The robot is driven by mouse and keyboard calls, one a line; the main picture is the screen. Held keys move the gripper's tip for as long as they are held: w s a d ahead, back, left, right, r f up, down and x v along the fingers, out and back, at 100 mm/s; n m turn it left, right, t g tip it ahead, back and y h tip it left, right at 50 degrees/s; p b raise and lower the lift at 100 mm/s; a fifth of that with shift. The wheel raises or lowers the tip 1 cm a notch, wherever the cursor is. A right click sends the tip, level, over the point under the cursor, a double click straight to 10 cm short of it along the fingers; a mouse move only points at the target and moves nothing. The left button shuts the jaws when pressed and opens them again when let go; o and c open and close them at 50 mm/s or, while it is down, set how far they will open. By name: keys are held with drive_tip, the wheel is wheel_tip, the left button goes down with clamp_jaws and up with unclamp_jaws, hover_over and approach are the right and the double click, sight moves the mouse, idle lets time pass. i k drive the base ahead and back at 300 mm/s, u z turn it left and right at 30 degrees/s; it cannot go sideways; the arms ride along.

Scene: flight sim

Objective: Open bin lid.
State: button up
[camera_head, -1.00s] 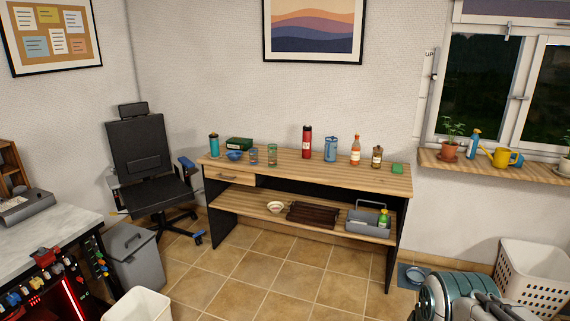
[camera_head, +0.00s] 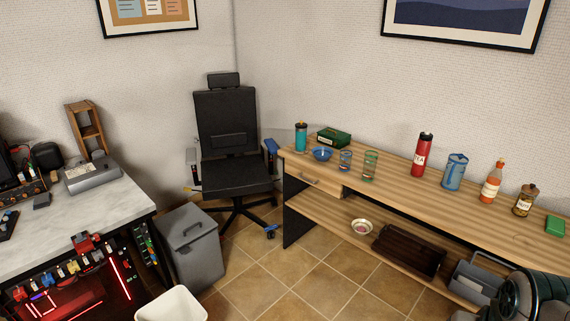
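A grey bin (camera_head: 197,262) stands on the tiled floor at the lower left, between the marble-topped desk and the office chair. My arm shows at the lower right corner, in front of the wooden table and apart from the bin. My gripper's fingertips cannot be made out.
A white open container (camera_head: 171,305) stands in front of the bin. The marble-topped desk (camera_head: 100,215) is on its left and a black office chair (camera_head: 232,150) behind it. The wooden table (camera_head: 400,195) stands to the right. Tiled floor (camera_head: 300,285) is clear between bin and table.

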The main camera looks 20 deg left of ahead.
sight(184, 223)
drive_tip(key=u, duration=0.45)
drive_tip(key=i, duration=1.75)
drive_tip(key=u, duration=1.6)
drive_tip(key=i, duration=1.75)
drive_tip(key=u, duration=0.65)
